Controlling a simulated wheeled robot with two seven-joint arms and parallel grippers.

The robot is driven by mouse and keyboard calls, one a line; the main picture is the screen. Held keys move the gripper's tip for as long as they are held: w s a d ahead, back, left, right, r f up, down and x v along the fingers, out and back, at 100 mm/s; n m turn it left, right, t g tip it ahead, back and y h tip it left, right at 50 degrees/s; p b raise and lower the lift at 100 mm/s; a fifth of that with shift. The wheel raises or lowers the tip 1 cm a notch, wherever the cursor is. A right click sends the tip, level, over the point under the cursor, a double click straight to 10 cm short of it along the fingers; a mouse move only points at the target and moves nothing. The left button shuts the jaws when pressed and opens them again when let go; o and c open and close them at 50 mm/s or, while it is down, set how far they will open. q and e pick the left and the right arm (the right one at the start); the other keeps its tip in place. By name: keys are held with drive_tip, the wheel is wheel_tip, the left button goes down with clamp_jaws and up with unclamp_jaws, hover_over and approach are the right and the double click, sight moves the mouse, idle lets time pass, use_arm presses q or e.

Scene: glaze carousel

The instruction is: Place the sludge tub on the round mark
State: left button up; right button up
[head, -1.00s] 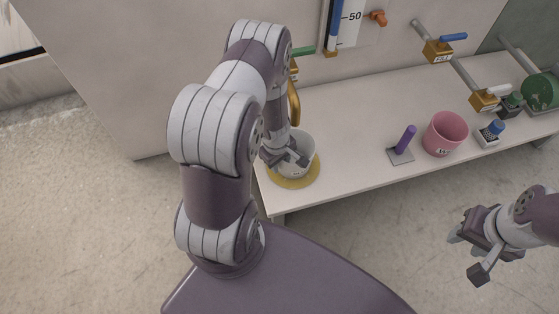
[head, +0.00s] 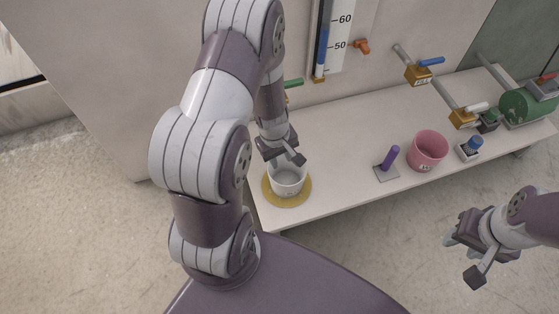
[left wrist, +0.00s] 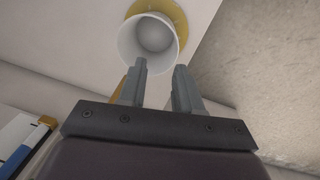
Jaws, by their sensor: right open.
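A white tub (head: 287,184) stands upright on the round yellow mark (head: 299,199) at the near left end of the bench. The yellow shows around its base. The left wrist view also shows the tub (left wrist: 128,44) and part of the mark (left wrist: 178,12). My left gripper (head: 285,158) is above the tub's far rim, and its two fingers (left wrist: 161,67) are apart with nothing between them. A pink tub (head: 428,152) stands further right on the bench; its label is too small to read. My right gripper (head: 462,259) is open and empty, in front of the bench.
A purple post on a grey plate (head: 386,172) stands left of the pink tub, and a blue-topped item (head: 471,148) stands right of it. Valves (head: 420,72) and a gauge (head: 331,40) are on the back wall. The bench between white tub and post is clear.

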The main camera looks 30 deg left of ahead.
use_arm(q)
drive_tip(key=s+d+r+m, duration=0.3)
drive_tip(key=r+m, duration=0.3)
drive_tip(key=r, duration=0.2)
drive_tip(key=s+d+r+m, duration=0.3)
drive_tip(key=d+r+m, duration=0.1)
drive_tip(key=r+m, duration=0.2)
drive_tip(key=shift+s+d+r+y, duration=0.2)
drive_tip(key=shift+r+y, duration=0.1)
drive_tip(key=shift+r, duration=0.6)
